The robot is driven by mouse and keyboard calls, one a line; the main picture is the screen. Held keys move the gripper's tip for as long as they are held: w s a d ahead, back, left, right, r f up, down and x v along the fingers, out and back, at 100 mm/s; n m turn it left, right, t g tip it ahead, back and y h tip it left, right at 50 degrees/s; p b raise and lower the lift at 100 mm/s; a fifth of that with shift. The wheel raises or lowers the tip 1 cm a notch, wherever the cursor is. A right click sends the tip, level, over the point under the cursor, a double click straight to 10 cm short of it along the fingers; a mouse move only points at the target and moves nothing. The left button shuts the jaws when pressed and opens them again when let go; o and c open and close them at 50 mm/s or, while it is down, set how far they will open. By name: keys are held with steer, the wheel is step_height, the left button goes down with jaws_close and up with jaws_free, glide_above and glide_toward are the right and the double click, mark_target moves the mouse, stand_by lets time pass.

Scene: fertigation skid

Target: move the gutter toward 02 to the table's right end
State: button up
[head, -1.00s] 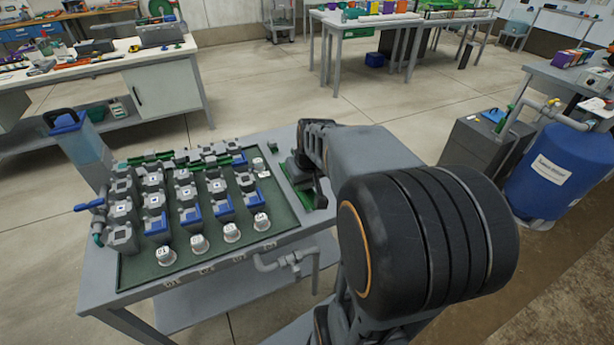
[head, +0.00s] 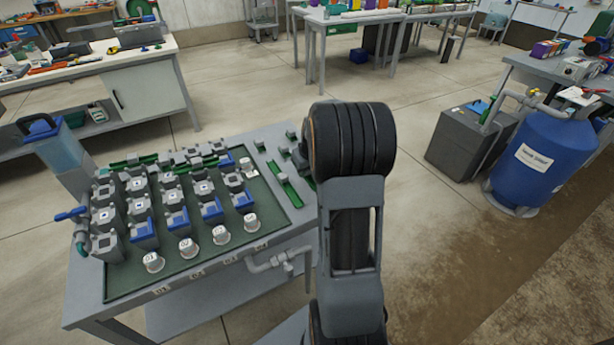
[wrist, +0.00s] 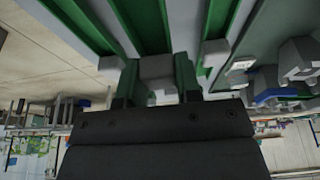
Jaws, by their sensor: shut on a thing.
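In the head view a green gutter (head: 285,181) with grey end blocks lies near the table's right end, right of the dark green bed. Part of another green piece shows beside my arm. In the wrist view my gripper (wrist: 157,78) is shut on a grey block (wrist: 156,66) at the end of a green-walled gutter (wrist: 100,25). Another green strip (wrist: 217,32) lies to its right. The held gutter's far end is out of the wrist view. The mark 02 (head: 197,275) is on the table's front edge.
The bed (head: 275,222) holds rows of grey and blue units and white numbered caps (head: 221,235). A grey pipe with a valve (head: 277,262) sticks out at the table's front right. A blue barrel (head: 541,160) and a grey box (head: 470,140) stand right, across open floor.

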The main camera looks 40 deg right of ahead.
mark_target(307, 176)
steer(key=shift+w+d+f, duration=0.1)
steer(key=shift+d+f, duration=0.05)
steer(key=shift+f, duration=1.65)
steer(key=shift+f+b, duration=0.1)
steer(key=shift+b, duration=0.2)
steer(key=o, duration=0.9)
steer(key=shift+o, duration=0.2)
